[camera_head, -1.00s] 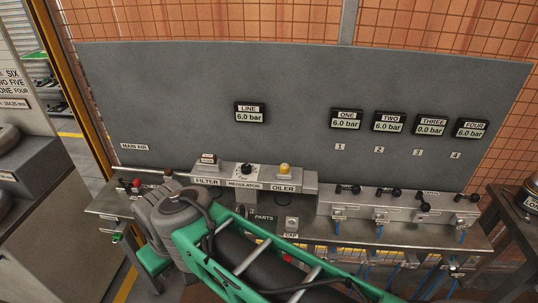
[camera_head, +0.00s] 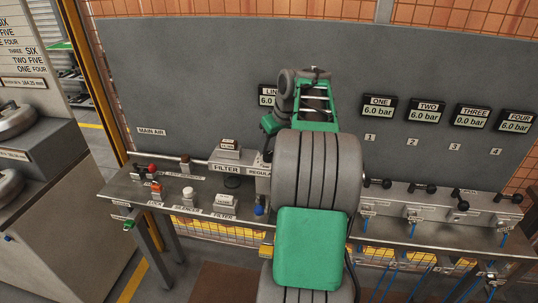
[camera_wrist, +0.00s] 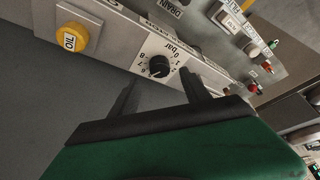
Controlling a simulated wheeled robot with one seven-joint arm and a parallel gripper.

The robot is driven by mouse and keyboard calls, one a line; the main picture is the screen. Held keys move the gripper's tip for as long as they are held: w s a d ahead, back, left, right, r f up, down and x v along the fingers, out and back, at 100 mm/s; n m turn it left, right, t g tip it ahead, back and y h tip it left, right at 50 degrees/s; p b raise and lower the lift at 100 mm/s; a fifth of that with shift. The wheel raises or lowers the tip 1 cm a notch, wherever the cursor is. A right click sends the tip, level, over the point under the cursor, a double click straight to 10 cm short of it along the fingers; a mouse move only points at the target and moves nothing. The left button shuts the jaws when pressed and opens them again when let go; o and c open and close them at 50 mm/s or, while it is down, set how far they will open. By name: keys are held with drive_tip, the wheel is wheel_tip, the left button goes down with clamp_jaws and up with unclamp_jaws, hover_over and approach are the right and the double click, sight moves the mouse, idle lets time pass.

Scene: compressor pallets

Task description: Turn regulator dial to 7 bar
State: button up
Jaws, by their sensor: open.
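The regulator dial (camera_wrist: 158,67) is a black knob on a white scale plate with numbers around it, seen upside down in the wrist view. Its pointer mark is too small to read surely. My gripper (camera_wrist: 159,84) is open, its two dark fingers pointing toward the dial, one to each side and a little short of it in the picture. I cannot tell whether they touch the knob. In the head view my arm hides the dial and part of the regulator label. The LINE display (camera_head: 267,97) is partly covered by my arm; "6.0" shows.
The yellow OIL knob (camera_wrist: 72,39) sits beside the dial on the same block. The filter block (camera_head: 226,168) is left of my arm. The valve manifold (camera_head: 440,205) with black levers is to the right. Displays ONE, TWO and FOUR read 6.0 bar, THREE (camera_head: 473,117) 0.0.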

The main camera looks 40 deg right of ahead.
sight(269, 154)
drive_tip(key=x, duration=0.4)
drive_tip(key=shift+w+f, duration=0.15)
drive_tip(key=shift+f, duration=0.1)
drive_tip(key=shift+c, duration=0.4)
clamp_jaws()
drive_tip(key=shift+a, duration=0.1)
